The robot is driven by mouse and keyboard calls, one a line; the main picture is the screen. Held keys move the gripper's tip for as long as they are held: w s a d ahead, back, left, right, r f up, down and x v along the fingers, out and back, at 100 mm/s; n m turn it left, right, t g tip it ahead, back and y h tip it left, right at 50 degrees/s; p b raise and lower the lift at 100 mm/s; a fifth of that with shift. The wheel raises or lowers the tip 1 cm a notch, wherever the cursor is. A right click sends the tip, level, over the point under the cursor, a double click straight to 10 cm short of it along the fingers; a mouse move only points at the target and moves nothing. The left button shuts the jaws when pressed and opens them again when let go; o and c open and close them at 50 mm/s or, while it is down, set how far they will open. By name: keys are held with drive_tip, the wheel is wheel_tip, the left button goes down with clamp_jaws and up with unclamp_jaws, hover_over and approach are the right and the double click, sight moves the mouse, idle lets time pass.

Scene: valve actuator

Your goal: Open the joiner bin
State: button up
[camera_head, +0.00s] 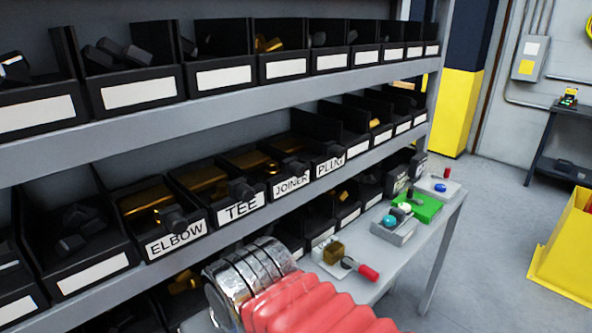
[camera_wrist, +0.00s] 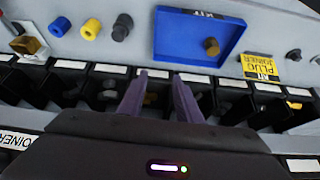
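The joiner bin (camera_head: 292,185) is a black bin with a white JOINER label and a dark knob on its front. It sits in the middle shelf row between the TEE bin (camera_head: 241,205) and the PLUG bin (camera_head: 330,163), with brass parts inside. In the wrist view a cut-off label reading "OINER" (camera_wrist: 16,140) shows at the left edge. My gripper (camera_wrist: 161,76) shows in the wrist view with its two purple fingers apart and nothing between them. The fingers lie over a lower row of bins, clear of the joiner label. The gripper is out of the head view.
The ELBOW bin (camera_head: 176,236) is left of TEE. A grey table (camera_head: 437,222) beside the shelf holds small colored parts. In the wrist view a blue tray (camera_wrist: 181,42) holds a brass piece, near a yellow kit label (camera_wrist: 262,66). A yellow container (camera_head: 570,240) stands at right.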

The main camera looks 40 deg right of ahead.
drive_tip(key=o, duration=0.3)
drive_tip(key=shift+o, duration=0.3)
drive_tip(key=shift+w+d+m, duration=0.15)
drive_tip(key=shift+d+m, duration=0.05)
drive_tip(key=shift+m, duration=0.1)
drive_tip(key=w+d+f+m+y, duration=0.1)
drive_tip(key=w+d+m, duration=0.2)
drive_tip(key=d+m, duration=0.3)
drive_tip(key=w+d+f+m+y, duration=0.2)
drive_tip(key=w+d+m, duration=0.1)
drive_tip(key=d+m, duration=0.3)
drive_tip(key=s+d+r+m+t+h, duration=0.1)
drive_tip(key=s+d+r+m+t, duration=0.1)
drive_tip(key=d+r+m+t, duration=0.4)
drive_tip(key=s+d+r+m+t+h, duration=0.1)
drive_tip(key=s+d+r+m+t, duration=0.1)
drive_tip(key=d+r+m+t, duration=0.4)
drive_tip(key=d+r+m, duration=0.3)
drive_tip(key=d+m, duration=0.4)
drive_tip(key=m, duration=0.4)
drive_tip(key=shift+d, duration=0.35)
